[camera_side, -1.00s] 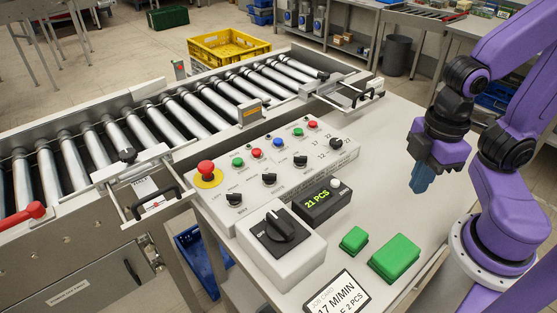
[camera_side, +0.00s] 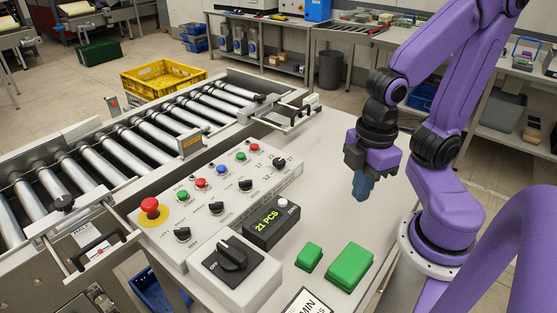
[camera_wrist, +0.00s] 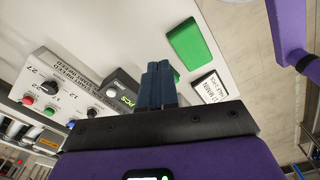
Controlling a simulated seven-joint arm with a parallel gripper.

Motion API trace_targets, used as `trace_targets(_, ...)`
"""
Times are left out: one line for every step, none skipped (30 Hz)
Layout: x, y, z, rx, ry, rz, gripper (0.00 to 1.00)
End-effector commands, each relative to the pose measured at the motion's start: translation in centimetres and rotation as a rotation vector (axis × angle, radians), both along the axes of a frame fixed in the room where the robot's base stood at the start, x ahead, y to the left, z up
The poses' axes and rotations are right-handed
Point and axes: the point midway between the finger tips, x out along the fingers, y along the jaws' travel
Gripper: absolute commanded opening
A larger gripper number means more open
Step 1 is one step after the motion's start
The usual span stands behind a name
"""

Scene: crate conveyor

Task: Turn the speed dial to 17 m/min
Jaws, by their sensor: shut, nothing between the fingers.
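The speed dial (camera_side: 279,162) is a small black knob at the far right end of the grey control panel (camera_side: 225,190), with numbers around it. The "12" mark is legible beside it; its pointer is too small to read. It also shows in the wrist view (camera_wrist: 48,89) at the left, near a "27" mark. My gripper (camera_side: 362,188) has blue fingers pointing down, closed together and empty. It hangs above the white table, right of the panel and apart from the dial. The job card (camera_side: 309,302) is cut off at the bottom edge, showing "MIN".
Black knobs and coloured buttons crowd the panel, with a red emergency stop (camera_side: 150,208) at its left. A large rotary switch (camera_side: 232,255), a "21 PCS" display (camera_side: 271,222) and two green blocks (camera_side: 349,267) stand in front. A roller conveyor (camera_side: 150,140) runs behind.

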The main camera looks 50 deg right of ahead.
Motion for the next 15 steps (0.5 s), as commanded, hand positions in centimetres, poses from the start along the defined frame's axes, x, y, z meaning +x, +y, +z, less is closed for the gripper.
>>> trace_targets(0.0, 0.0, 0.0, 0.0, 0.0, -0.001, 0.13)
trace_targets(0.1, 0.0, 0.0, 0.0, 0.0, -0.003, 0.23)
trace_targets(0.2, 0.1, 0.1, 0.0, 0.0, -0.013, 0.36)
trace_targets(0.4, 0.1, 0.2, 0.0, 0.001, -0.026, 0.46)
trace_targets(0.7, 0.2, 0.3, 0.0, 0.0, -0.042, 0.55)
trace_targets(1.2, 0.4, 0.4, 0.0, 0.002, -0.073, 0.61)
trace_targets(1.7, 0.5, 0.6, -0.001, 0.002, -0.103, 0.61)
trace_targets(2.3, 0.7, 0.9, 0.0, 0.001, -0.137, 0.61)
trace_targets(3.2, 0.8, 1.2, -0.001, 0.003, -0.192, 0.61)
trace_targets(3.9, 0.9, 1.4, -0.002, 0.004, -0.235, 0.61)
trace_targets(4.7, 1.1, 1.7, -0.001, 0.005, -0.283, 0.61)
trace_targets(5.8, 1.1, 2.1, -0.003, 0.007, -0.348, 0.61)
trace_targets(6.6, 1.2, 2.4, -0.003, 0.007, -0.395, 0.61)
trace_targets(7.4, 1.2, 2.7, -0.003, 0.007, -0.443, 0.61)
trace_targets(8.4, 1.2, 3.0, -0.004, 0.009, -0.507, 0.61)
